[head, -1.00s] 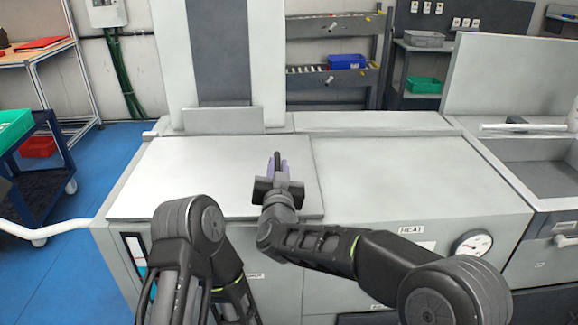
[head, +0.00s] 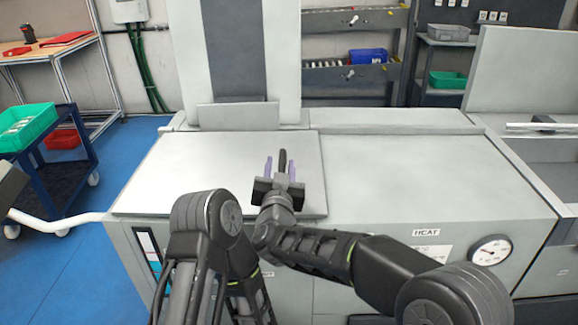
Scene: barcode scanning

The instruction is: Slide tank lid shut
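The tank lid (head: 215,170) is a flat pale panel lying on the left part of the grey tank top. Its right edge runs just right of my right gripper, and no opening shows around it. A dark upright bar (head: 283,160), which looks like the lid's handle, stands near that right edge. My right gripper (head: 280,168) is open, with one purple finger on each side of the bar and visible gaps between. Its wrist hides part of the lid's front. My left arm bends in front of the tank, and its gripper is not in view.
The tank's right top surface (head: 400,175) is clear, with a HEAT label and gauge (head: 490,251) on the front. A sink (head: 560,165) adjoins at right. A blue cart with a green bin (head: 28,125) stands at left on open blue floor.

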